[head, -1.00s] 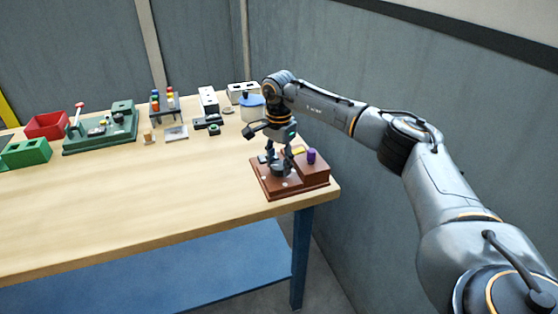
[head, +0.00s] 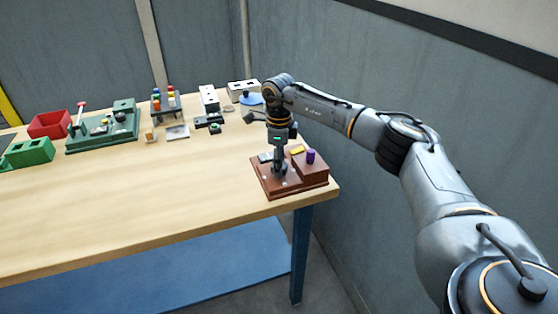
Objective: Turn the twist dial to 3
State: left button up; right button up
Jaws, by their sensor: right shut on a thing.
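The brown wooden base (head: 312,180) sits at the table's right end, with a raised block at its right. A dark round dial (head: 281,169) is on the base's front left part and is largely hidden by my right gripper. My right gripper (head: 280,167) points straight down over the dial and is shut on it. The dial's marks and its pointer are too small to read. My left gripper is not in view.
A purple cylinder (head: 311,156) and a yellow piece (head: 297,150) are on the brown unit. A green coil-winding fixture (head: 100,140), a red bin (head: 49,124) and a green block (head: 30,152) stand at the left. The table's front middle (head: 150,210) is clear.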

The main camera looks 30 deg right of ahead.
jog(key=m+p, duration=0.1)
jog(key=m, duration=0.4)
jog(key=shift+m, duration=0.3)
jog(key=m+p, duration=0.1)
jog(key=m, duration=0.4)
jog(key=m+p, duration=0.1)
jog(key=m, duration=0.4)
jog(key=shift+m+p, duration=0.4)
jog(key=m+p, duration=0.1)
jog(key=m, duration=0.4)
jog(key=shift+m, duration=0.3)
jog(key=o, duration=1.2)
jog(key=shift+c, duration=0.2)
jog(key=shift+r, duration=0.1)
